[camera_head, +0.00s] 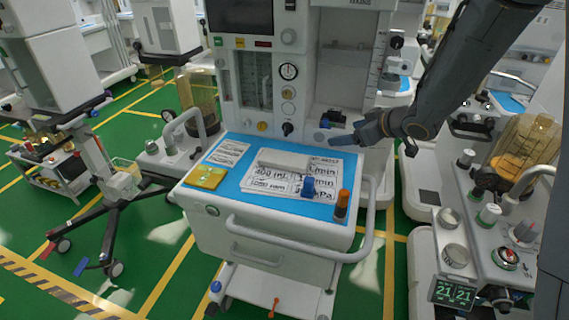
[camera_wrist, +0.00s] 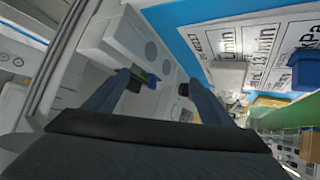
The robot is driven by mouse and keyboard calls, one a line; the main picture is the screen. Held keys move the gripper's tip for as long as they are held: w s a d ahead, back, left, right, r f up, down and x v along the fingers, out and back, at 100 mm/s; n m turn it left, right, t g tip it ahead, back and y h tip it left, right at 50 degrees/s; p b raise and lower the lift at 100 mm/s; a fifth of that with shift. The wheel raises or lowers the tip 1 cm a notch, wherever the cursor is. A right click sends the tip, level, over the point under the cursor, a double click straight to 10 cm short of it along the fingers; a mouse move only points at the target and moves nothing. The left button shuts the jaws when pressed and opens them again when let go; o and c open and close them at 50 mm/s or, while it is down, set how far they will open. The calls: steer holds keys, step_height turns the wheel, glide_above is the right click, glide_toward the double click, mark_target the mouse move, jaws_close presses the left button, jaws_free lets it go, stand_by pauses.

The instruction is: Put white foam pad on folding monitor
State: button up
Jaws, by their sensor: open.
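The white foam pad (camera_head: 284,160) appears to be the flat pale block lying on the printed sheet on the blue cart top. A pale block (camera_wrist: 229,75), probably the same pad, shows right of the fingers in the wrist view. My gripper (camera_head: 338,138) is above the right back part of the cart top, right of the pad and apart from it. In the wrist view my gripper (camera_wrist: 160,86) has its fingers spread with nothing between them. A dark screen (camera_head: 238,15) stands at the top of the cart; I cannot tell whether it is the folding monitor.
The blue cart top (camera_head: 228,181) also bears a yellow packet (camera_head: 206,177), a blue item (camera_head: 308,187) and an orange-capped bottle (camera_head: 342,203). A curved rail (camera_head: 300,252) runs along the cart's front. Another machine (camera_head: 455,255) stands close at right.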

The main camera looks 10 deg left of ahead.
mark_target(284, 157)
steer(key=a+f+n+g+y, duration=0.1)
steer(key=a, duration=0.1)
steer(key=s+a+f+n+y, duration=0.1)
steer(key=a, duration=0.1)
steer(key=a+n+g+y, duration=0.1)
steer(key=a+y, duration=0.1)
steer(key=shift+s+a+f+g+b, duration=0.2)
steer(key=shift+a+f+g+b, duration=0.1)
steer(key=shift+f+b, duration=0.1)
steer(key=s+a+n+g, duration=0.1)
steer(key=s+a+f+n+g+y, duration=0.1)
steer(key=s+a+n+g+y, duration=0.1)
steer(key=s, duration=0.1)
steer(key=shift+s+a+f+g, duration=0.1)
steer(key=shift+a+f+g, duration=0.1)
steer(key=shift+f+g, duration=0.2)
steer(key=p+x, duration=0.2)
steer(key=x, duration=0.5)
steer(key=shift+s+a, duration=0.1)
steer(key=shift+a, duration=0.1)
steer(key=shift+c, duration=0.3)
steer(key=c, duration=1.2)
steer(key=shift+r, duration=0.15)
